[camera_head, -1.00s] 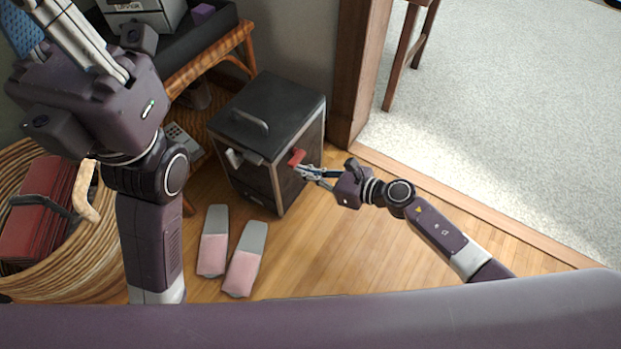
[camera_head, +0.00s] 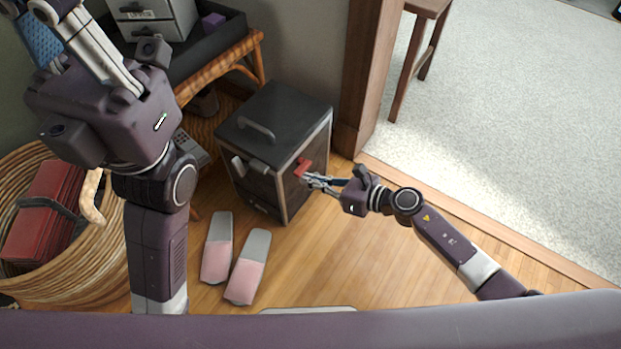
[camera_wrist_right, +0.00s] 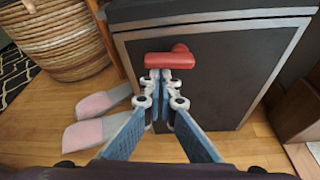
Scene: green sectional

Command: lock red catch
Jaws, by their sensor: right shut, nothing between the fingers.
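The red catch (camera_head: 303,168) is on the side of a dark box with a black lid (camera_head: 279,112) standing on the wood floor. In the right wrist view the red catch (camera_wrist_right: 170,60) lies as a horizontal bar with a round knob behind its right part. My right gripper (camera_head: 312,179) is shut and empty, its fingertips at the catch. In the wrist view the fingertips (camera_wrist_right: 161,74) are just below the bar; I cannot tell whether they touch it. My left arm stands raised at the left of the head view, and its fingers run out of the top edge.
A grey latch (camera_head: 237,167) and a lid handle (camera_head: 257,128) are on the box. Pink and grey slippers (camera_head: 246,267) lie in front. A wicker basket (camera_head: 103,255) stands left, a rattan bench (camera_head: 213,67) behind. A wooden door frame (camera_head: 366,75) is right of the box; floor at front right is clear.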

